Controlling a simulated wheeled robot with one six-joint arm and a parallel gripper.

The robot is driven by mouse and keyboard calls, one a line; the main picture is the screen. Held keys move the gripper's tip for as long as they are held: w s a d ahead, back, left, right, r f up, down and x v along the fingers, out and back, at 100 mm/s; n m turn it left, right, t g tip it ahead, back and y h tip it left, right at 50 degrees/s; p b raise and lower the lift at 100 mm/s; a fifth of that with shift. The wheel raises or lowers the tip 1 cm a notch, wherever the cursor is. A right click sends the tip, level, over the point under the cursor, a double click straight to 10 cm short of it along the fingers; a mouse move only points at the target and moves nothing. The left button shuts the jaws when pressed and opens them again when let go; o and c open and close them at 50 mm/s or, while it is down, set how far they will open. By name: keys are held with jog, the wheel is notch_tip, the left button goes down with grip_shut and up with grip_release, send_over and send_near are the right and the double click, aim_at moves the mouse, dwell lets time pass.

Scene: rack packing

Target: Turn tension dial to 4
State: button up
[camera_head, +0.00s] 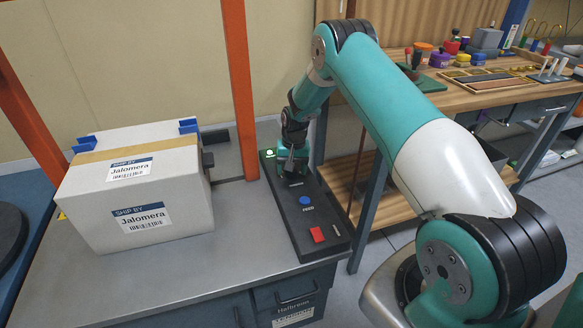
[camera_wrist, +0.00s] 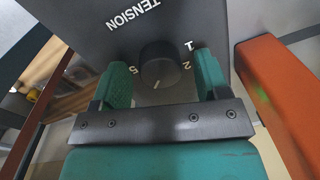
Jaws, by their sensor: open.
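The tension dial (camera_wrist: 159,58) is a round black knob on the dark control panel (camera_head: 288,220). In the wrist view the TENSION label and the numbers 1, 2 and 5 show around it; 3 and 4 are not visible. A pale pointer mark on its edge points toward the gripper body, between 5 and 2. My gripper (camera_wrist: 163,66) is open, with one green finger on each side of the dial. I cannot tell whether the fingers touch it.
The panel also has a lit green lamp (camera_head: 270,153), a blue FEED button (camera_head: 304,200) and a red control (camera_head: 317,234). A Jalomera box (camera_head: 97,216) stands left on the grey bench (camera_head: 208,263). An orange post (camera_head: 241,90) rises close beside the panel.

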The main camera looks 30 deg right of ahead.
aim_at(295, 169)
jog(key=shift+r, duration=0.15)
notch_tip(295, 169, up, 17)
jog(key=d, duration=0.1)
jog(key=shift+s, duration=0.3)
dwell(0.3)
